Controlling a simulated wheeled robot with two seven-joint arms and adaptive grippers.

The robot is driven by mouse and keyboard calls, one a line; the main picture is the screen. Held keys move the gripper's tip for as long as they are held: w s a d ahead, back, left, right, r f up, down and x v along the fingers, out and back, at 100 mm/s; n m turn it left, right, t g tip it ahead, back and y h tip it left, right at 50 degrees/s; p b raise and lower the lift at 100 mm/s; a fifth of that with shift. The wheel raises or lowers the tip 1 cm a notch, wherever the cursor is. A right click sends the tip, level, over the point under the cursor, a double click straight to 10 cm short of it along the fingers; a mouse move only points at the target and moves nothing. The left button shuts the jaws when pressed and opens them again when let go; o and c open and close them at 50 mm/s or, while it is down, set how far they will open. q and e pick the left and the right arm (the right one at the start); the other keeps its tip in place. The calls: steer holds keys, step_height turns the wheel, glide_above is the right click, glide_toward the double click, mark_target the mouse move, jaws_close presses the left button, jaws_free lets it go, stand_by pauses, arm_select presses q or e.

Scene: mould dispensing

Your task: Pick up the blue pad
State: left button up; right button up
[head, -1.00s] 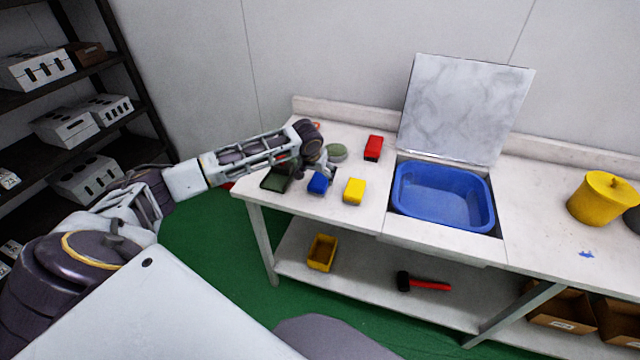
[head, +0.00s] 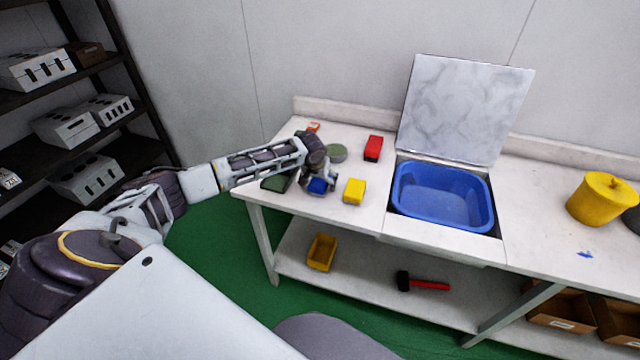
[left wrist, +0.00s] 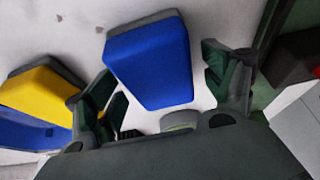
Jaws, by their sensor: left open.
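The blue pad (head: 318,186) lies on the white worktop, left of a yellow pad (head: 355,190). My left gripper (head: 316,182) is over the blue pad and partly covers it in the head view. In the left wrist view the blue pad (left wrist: 150,62) shows large, with a grey edge, and lies in the gap between the two fingers of my left gripper (left wrist: 170,88). The fingers are apart on either side of it, and I cannot tell whether either touches it. The yellow pad (left wrist: 42,92) lies outside the fingers. My right gripper is not in view.
A red pad (head: 373,148), a round green thing (head: 337,153) and a dark green flat thing (head: 275,184) lie nearby on the worktop (head: 340,220). A blue basin (head: 440,190) with a raised lid (head: 465,105) is to the right. A yellow pot (head: 603,198) stands farther right.

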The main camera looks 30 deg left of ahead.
arm_select(q)
steer(key=shift+f+p, duration=0.3)
steer(key=shift+p, duration=0.1)
stand_by(1.4)
steer(key=c, duration=1.1)
